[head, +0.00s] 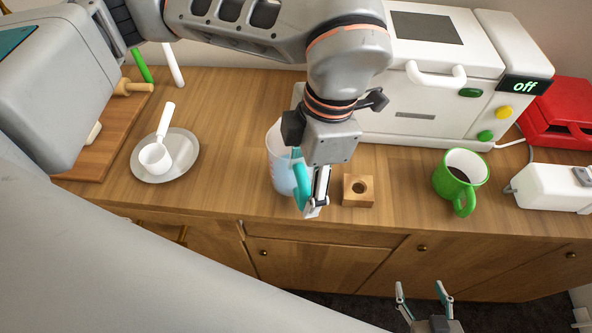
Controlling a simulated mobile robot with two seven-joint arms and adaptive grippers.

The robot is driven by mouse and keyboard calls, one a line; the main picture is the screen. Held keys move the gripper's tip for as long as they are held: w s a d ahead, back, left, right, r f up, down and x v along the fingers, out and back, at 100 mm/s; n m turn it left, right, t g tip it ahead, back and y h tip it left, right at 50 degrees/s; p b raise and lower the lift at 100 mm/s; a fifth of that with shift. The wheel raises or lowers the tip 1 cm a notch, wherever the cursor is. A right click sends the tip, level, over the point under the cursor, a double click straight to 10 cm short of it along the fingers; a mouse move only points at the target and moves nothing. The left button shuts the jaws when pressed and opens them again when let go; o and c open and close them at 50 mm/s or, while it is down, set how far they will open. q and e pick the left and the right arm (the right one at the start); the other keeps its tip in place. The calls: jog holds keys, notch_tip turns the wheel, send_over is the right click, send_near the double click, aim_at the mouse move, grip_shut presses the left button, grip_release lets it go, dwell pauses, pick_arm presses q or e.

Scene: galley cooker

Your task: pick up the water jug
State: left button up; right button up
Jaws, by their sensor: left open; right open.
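The water jug (278,172), pale and translucent with bluish markings, stands upright on the wooden counter, left of the picture's centre. A teal curved part at its right side looks like its handle (300,187). My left gripper (312,209) is open and points down at that handle. Its fingers overlap the handle in the picture; whether they touch it I cannot tell. The gripper and wrist hide the jug's right side and part of its rim. My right gripper (425,290) is open and empty, low in front of the cabinets.
A wooden block with a hole (358,191) stands close right of my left gripper. A green mug (460,178) with dark contents is further right. A white plate (183,168) with a white cup-like scoop (156,157) is left. A white machine (430,85) reading "off" stands behind.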

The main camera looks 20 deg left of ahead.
pick_arm(q)
jog(key=shift+s+a+f, duration=0.1)
jog(key=shift+s+f, duration=0.05)
jog(key=shift+f, duration=0.85)
jog(key=shift+s+f, duration=0.1)
jog(key=shift+f, duration=0.85)
jog(key=c, duration=1.5)
jog(key=shift+r, duration=0.15)
notch_tip(320, 180, up, 20)
jog(key=shift+f+p, duration=0.1)
jog(key=shift+p, duration=0.75)
